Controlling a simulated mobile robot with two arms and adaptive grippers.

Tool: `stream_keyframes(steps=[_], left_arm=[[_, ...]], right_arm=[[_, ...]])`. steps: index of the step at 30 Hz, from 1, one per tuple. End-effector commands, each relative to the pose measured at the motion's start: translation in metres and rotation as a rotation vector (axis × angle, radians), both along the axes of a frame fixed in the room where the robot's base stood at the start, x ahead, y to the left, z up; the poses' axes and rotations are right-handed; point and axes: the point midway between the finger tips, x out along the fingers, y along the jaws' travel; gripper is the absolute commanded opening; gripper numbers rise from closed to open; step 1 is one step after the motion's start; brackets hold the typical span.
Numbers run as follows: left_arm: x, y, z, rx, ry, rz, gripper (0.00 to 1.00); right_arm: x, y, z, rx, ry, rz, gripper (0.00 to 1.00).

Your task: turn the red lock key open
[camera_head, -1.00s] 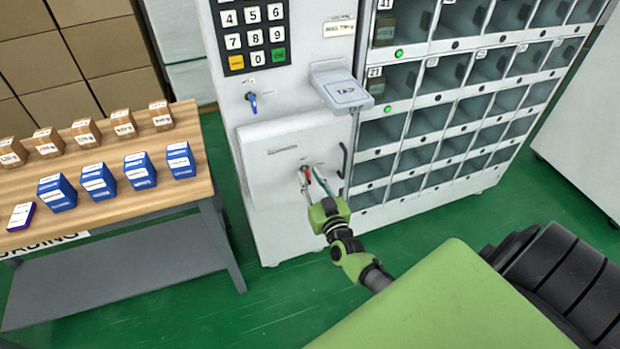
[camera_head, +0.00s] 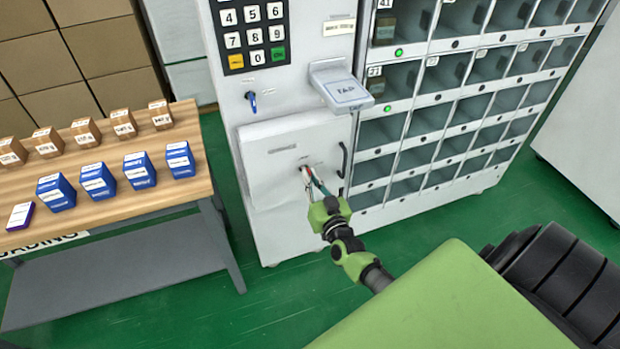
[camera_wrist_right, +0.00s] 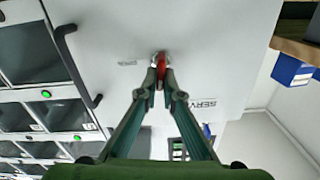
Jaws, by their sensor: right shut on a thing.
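The red lock key (camera_wrist_right: 161,68) sits in a silver lock on the white service panel (camera_wrist_right: 215,45) of the vending machine. My right gripper (camera_wrist_right: 160,78) is shut on the red key, with one fingertip on each side of it. In the head view the right gripper (camera_head: 310,178) reaches the lock, and its fingers hide most of the key. In the wrist view the key's red grip stands nearly in line with the fingers, slightly tilted. My left gripper is not in view.
A black door handle (camera_head: 342,160) is beside the lock, on its right. A blue key (camera_head: 252,102) hangs above the panel. The tap pad (camera_head: 345,92) juts out over it. A wooden table (camera_head: 120,205) with boxes stands at the left.

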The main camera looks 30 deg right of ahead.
Motion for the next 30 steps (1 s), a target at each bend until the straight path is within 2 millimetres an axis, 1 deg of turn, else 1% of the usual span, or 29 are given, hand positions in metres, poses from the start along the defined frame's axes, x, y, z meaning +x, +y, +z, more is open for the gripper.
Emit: stream_keyframes(steps=[17, 30], left_arm=[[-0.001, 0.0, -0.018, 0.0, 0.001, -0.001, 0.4], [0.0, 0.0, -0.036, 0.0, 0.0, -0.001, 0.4]], right_arm=[[-0.002, -0.006, -0.004, 0.516, -0.124, -0.001, 0.0], [-0.002, -0.008, -0.008, 0.924, -0.222, 0.0, 0.0]])
